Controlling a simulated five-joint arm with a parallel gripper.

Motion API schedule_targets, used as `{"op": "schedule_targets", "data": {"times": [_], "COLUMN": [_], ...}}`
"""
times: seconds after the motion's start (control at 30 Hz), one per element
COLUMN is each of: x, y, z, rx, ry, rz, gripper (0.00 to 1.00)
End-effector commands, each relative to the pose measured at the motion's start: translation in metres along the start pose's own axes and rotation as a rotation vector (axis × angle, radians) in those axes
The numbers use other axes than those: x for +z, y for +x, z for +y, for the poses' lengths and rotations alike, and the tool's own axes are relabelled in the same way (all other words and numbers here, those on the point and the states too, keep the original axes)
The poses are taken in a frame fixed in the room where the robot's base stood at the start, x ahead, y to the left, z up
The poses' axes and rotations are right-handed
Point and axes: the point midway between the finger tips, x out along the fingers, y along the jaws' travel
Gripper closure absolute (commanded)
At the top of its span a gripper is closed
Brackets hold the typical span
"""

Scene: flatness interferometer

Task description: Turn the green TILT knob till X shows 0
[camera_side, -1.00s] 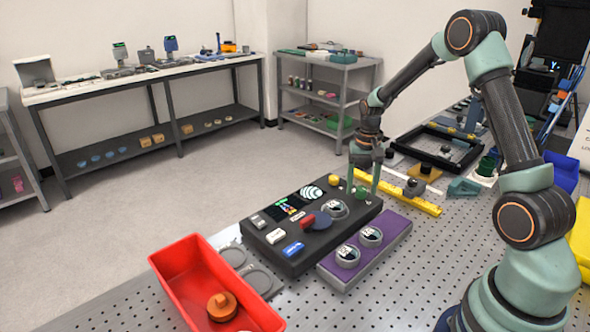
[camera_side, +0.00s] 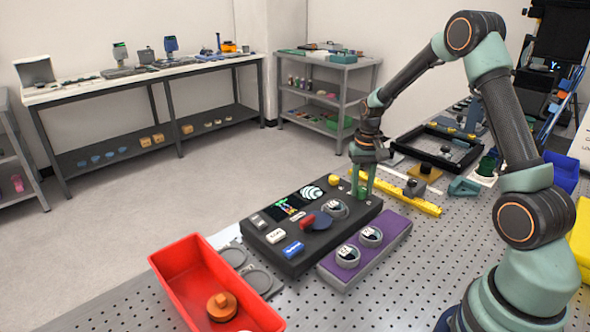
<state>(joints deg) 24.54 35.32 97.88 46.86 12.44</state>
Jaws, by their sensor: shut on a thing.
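My gripper (camera_side: 362,191) points straight down at the far right corner of the black control panel (camera_side: 325,238). Its green fingers are shut on the green TILT knob (camera_side: 361,193), which they mostly hide. The small dark display (camera_side: 286,208) with coloured marks is on the panel's left part. Its X figure is too small to read.
A yellow knob (camera_side: 333,181) sits close to the left of my gripper. A purple tray (camera_side: 387,247) with two round pieces lies at the panel's right. A yellow rail (camera_side: 398,192) runs behind. A red bin (camera_side: 185,278) stands in front.

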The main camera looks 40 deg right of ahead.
Motion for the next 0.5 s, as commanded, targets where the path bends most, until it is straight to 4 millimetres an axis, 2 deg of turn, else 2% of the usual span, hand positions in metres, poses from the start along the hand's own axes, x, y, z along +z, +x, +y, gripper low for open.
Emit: {"op": "schedule_targets", "data": {"times": [0.5], "x": [-0.0011], "y": [-0.0004], "z": [-0.0002], "rx": [0.0], "ry": [-0.377], "rz": [0.004], "gripper": [1.0]}}
